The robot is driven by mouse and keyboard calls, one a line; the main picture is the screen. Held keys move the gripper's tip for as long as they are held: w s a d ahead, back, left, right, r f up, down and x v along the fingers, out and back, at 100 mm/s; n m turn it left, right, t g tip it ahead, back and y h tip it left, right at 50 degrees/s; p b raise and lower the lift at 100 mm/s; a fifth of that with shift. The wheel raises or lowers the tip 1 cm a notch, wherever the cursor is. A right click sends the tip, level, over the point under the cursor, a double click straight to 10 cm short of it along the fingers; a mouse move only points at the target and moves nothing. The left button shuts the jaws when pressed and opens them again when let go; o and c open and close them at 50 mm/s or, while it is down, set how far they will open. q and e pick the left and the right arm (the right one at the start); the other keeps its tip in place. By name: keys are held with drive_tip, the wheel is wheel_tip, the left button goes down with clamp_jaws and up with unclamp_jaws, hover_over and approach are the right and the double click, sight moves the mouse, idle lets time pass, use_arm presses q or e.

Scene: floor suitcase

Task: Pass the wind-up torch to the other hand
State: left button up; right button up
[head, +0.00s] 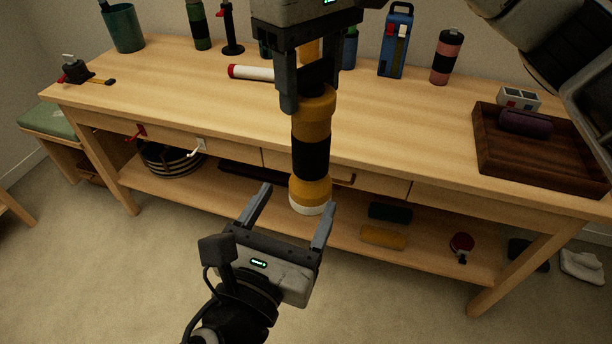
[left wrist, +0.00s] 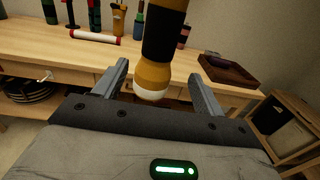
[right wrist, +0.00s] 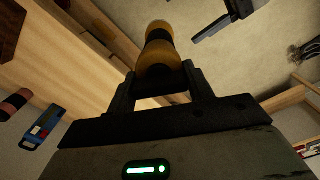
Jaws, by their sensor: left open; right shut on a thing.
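The wind-up torch (head: 311,157) is yellow-orange with a black middle band and a pale end. It hangs nearly upright in front of the wooden table. My right gripper (head: 300,100) is shut on its upper part, and the right wrist view shows the torch (right wrist: 160,58) between its fingers. My left gripper (head: 292,208) is open below, its fingers pointing up. The torch's pale lower end is close to the left gripper's right finger in the head view. In the left wrist view the torch (left wrist: 153,78) appears between the open fingers; I cannot tell any contact.
The wooden table (head: 420,125) stands behind, with a lower shelf. On it are a red-and-white tube (head: 252,72), a blue box-like item (head: 396,42), a pink-and-black bottle (head: 446,56) and a dark wooden tray (head: 490,160). The floor in front is clear.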

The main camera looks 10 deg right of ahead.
sight(318, 159)
use_arm(q)
drive_tip(key=x, duration=1)
drive_tip(key=shift+w+d, duration=0.1)
drive_tip(key=shift+d, duration=0.05)
drive_tip(key=c, duration=1.1)
drive_tip(key=shift+r, duration=0.1)
drive_tip(key=shift+c, duration=0.7)
use_arm(e)
drive_tip(key=o, duration=1.6)
